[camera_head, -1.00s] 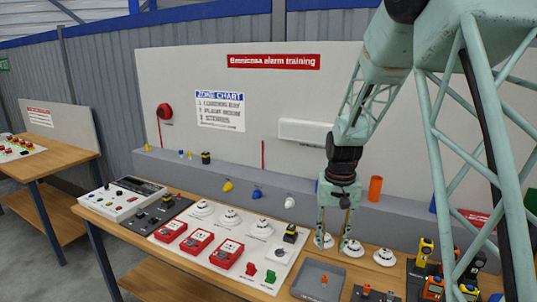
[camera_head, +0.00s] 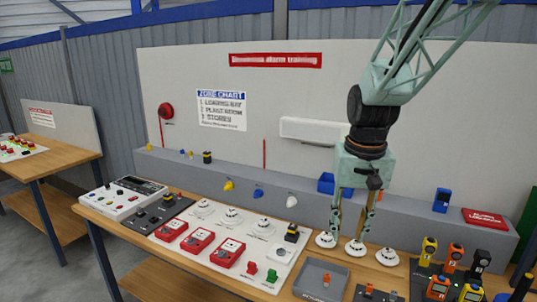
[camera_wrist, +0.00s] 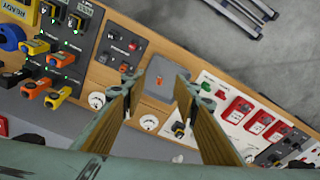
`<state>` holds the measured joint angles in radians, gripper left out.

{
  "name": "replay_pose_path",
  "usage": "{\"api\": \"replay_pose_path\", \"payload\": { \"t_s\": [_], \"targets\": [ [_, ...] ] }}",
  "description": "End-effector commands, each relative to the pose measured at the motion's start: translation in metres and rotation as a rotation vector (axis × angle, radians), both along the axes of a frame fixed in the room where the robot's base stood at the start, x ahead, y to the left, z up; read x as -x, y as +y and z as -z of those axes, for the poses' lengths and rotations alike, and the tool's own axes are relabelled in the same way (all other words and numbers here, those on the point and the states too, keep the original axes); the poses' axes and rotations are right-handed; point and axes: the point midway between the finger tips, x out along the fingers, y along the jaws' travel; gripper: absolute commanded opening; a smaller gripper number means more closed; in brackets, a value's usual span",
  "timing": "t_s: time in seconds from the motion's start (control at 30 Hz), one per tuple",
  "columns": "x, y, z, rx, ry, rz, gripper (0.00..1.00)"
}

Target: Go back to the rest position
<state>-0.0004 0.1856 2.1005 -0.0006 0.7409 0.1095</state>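My gripper (camera_head: 352,228) hangs with its fingers pointing down over the back right of the drill bench, near a row of white round detectors (camera_head: 355,248). Its two fingers stand well apart, with nothing held between them. In the wrist view the gripper (camera_wrist: 157,78) also shows open, with tan inner pads and bench top visible between the fingers. In the head view the fingertips appear just above the detectors; the exact height is hard to tell.
A grey tray (camera_head: 312,284) stands at the bench front, beside a white panel with red call points (camera_head: 196,241). Handheld devices stand in a dark rack (camera_head: 424,271) at right. A grey ledge behind carries a blue bin (camera_head: 441,201) and red box (camera_head: 484,217).

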Motion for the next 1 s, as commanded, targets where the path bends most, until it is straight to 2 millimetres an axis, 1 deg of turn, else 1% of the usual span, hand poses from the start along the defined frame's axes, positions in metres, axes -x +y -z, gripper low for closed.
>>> {"api": "replay_pose_path", "payload": {
  "t_s": [0.1,0.43,0.8,1.0],
  "targets": [
    [0.016,0.000,-0.012,0.001,-0.014,-0.005,0.28],
    [0.063,0.000,-0.039,0.003,-0.046,-0.021,0.28],
    [0.117,0.000,-0.061,0.006,-0.081,-0.037,0.28],
    [0.146,0.000,-0.070,0.008,-0.101,-0.046,0.28]
  ]
}}
